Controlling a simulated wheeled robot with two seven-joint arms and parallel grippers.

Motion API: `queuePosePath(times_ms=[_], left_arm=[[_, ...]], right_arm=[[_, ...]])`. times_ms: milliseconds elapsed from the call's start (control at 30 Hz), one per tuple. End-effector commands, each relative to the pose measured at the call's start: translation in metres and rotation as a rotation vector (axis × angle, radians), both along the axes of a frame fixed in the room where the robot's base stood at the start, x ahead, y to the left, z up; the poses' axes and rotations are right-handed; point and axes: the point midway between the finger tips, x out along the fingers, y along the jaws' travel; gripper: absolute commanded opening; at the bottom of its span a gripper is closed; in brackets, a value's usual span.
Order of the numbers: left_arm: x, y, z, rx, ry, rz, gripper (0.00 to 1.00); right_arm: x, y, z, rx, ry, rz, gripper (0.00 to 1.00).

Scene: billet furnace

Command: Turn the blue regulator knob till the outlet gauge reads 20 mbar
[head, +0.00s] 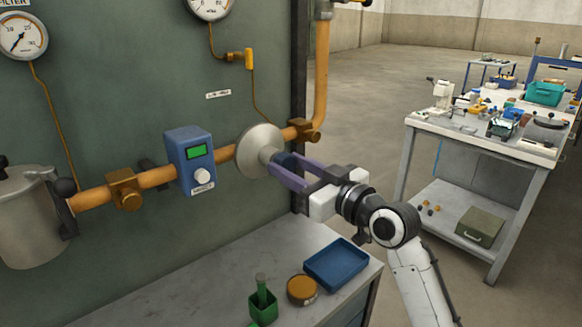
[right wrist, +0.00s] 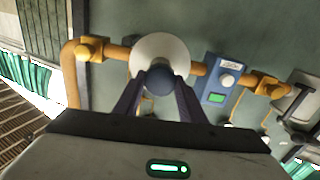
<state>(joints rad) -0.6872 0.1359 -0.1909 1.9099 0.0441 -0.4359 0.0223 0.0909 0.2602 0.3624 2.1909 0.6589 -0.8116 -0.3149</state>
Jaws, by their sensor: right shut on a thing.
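The regulator is a pale round disc (head: 256,150) on the orange pipe, with a dark blue knob (head: 286,161) at its front. My right gripper (head: 287,168) is shut on the knob, its purple fingers to either side of it. In the right wrist view the round blue knob (right wrist: 159,80) sits between the two fingertips, in front of the pale disc (right wrist: 160,50). A gauge (head: 209,7) at the top edge has a thin line running down to the pipe near the regulator; it is cut off and its reading is unclear. My left gripper is not in view.
A blue box (head: 190,160) with a green display and white knob sits on the pipe left of the regulator. Another gauge (head: 22,36) hangs at upper left. A bench below holds a blue tray (head: 336,263), a green holder and an orange-topped round tin. A workbench stands right.

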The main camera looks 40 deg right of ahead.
Motion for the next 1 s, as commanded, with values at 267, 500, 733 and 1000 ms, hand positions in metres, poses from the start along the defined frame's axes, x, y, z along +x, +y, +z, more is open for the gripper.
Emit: queuePosePath(times_ms=[267, 500, 733, 1000], left_arm=[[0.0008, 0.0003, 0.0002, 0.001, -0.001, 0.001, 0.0], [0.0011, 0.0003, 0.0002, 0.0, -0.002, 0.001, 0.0], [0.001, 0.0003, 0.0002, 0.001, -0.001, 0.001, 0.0], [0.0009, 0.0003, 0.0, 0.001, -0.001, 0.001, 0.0]], right_arm=[[-0.0002, 0.0001, -0.0003, 0.066, 0.006, 0.001, 0.14], [-0.0001, -0.0002, -0.0005, 0.233, 0.02, 0.001, 0.14], [-0.0001, -0.0005, -0.0006, 0.45, 0.037, 0.001, 0.14], [0.0, -0.0008, -0.0011, 0.697, 0.057, 0.001, 0.14]])
